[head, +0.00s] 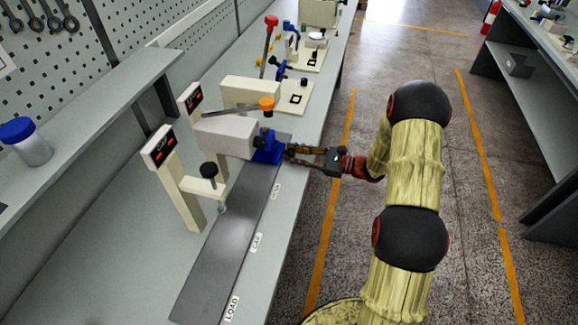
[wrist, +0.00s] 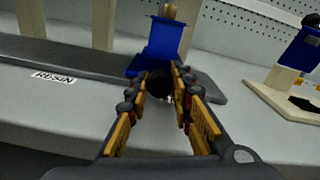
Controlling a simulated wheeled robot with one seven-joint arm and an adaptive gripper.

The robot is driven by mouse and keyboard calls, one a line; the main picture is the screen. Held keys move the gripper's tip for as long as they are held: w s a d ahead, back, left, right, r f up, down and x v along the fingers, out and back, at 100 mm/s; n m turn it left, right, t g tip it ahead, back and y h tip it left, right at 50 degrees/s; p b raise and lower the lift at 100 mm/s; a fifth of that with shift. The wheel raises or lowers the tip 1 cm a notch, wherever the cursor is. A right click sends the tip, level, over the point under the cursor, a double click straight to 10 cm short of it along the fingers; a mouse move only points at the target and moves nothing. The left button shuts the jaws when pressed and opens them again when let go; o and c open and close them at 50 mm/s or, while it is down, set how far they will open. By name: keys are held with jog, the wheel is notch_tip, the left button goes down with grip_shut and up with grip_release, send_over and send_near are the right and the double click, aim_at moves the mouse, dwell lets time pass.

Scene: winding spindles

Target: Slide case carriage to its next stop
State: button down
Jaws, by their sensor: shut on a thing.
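The blue case carriage (head: 266,149) sits on the dark flat rail (head: 228,235) near its far end, past the RESIN label (head: 277,190). It also shows in the wrist view (wrist: 163,42), upright at the right part of the rail (wrist: 75,58). My gripper (head: 291,151) reaches in from the right side of the bench. In the wrist view my gripper (wrist: 160,82) has its fingers on either side of a dark round knob (wrist: 158,84) at the carriage's near face. It is shut on that knob, which the fingers partly hide. The case itself is not clearly seen.
A CAP label (head: 257,242) and a LOAD label (head: 231,308) mark the rail's nearer part. Cream station posts (head: 173,180) and a pale box head (head: 224,134) stand left of the rail. Another fixture on a cream base (wrist: 285,93) stands right of the rail's end.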

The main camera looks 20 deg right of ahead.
jog(key=w+d, duration=0.2)
jog(key=w, duration=0.1)
jog(key=shift+d, duration=0.1)
jog(key=shift+w+d+r, duration=0.1)
jog(key=c, duration=1.6)
grip_release()
jog(key=shift+w, duration=0.1)
jog(key=shift+o, duration=0.3)
jog(key=v, duration=1.2)
